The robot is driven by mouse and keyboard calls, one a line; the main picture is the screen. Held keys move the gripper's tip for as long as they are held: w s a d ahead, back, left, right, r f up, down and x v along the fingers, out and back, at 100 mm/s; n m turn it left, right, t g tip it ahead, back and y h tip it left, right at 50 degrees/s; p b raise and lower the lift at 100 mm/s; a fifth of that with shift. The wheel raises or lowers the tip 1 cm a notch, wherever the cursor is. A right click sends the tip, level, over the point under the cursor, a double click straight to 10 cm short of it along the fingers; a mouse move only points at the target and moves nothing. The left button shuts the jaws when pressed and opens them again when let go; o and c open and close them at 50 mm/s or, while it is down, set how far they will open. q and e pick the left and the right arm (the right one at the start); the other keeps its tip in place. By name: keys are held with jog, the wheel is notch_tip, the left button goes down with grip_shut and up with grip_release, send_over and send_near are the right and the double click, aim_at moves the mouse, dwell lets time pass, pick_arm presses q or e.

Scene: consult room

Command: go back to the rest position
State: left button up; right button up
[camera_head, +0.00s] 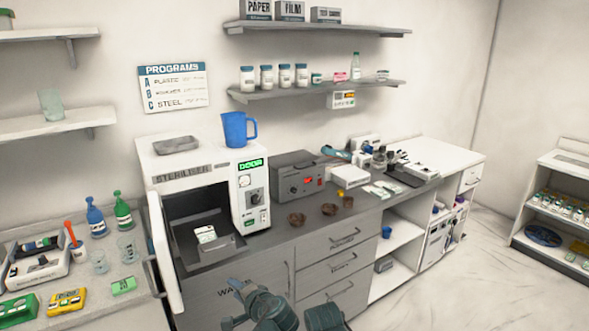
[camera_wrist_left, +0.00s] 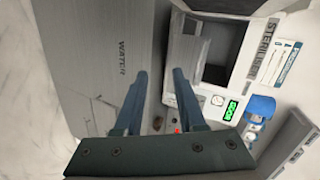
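My left gripper (camera_head: 238,287) is low in the head view, in front of the grey cabinet below the sterilizer. In the left wrist view its two fingers (camera_wrist_left: 160,78) stand apart with nothing between them. Part of my other arm shows at the bottom edge of the head view, right of the left one; its fingers cannot be made out. The white sterilizer (camera_head: 250,213) has its door (camera_head: 163,250) swung open and a green lit display. A small white packet (camera_head: 206,234) lies on the tray (camera_head: 216,250) inside its chamber.
A blue jug (camera_head: 238,129) and a grey tray (camera_head: 177,145) stand on the sterilizer. A grey control box (camera_head: 297,178) and small brown bowls (camera_head: 296,219) are on the counter. Bottles (camera_head: 123,212) and boxes crowd the left bench. The floor (camera_head: 450,285) at right is clear.

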pick_arm(q)
jog(key=s+d+f+n+g+h, duration=0.2)
jog(key=s+d+f+g, duration=0.3)
jog(key=s, duration=0.3)
jog(key=s+d+f+n+g+h, duration=0.2)
jog(key=s+d+f+g+h, duration=0.3)
jog(key=s+d+f, duration=0.2)
jog(key=shift+s+f+n, duration=0.25)
jog(key=shift+s+n, duration=0.05)
jog(key=shift+s, duration=0.4)
dwell(0.8)
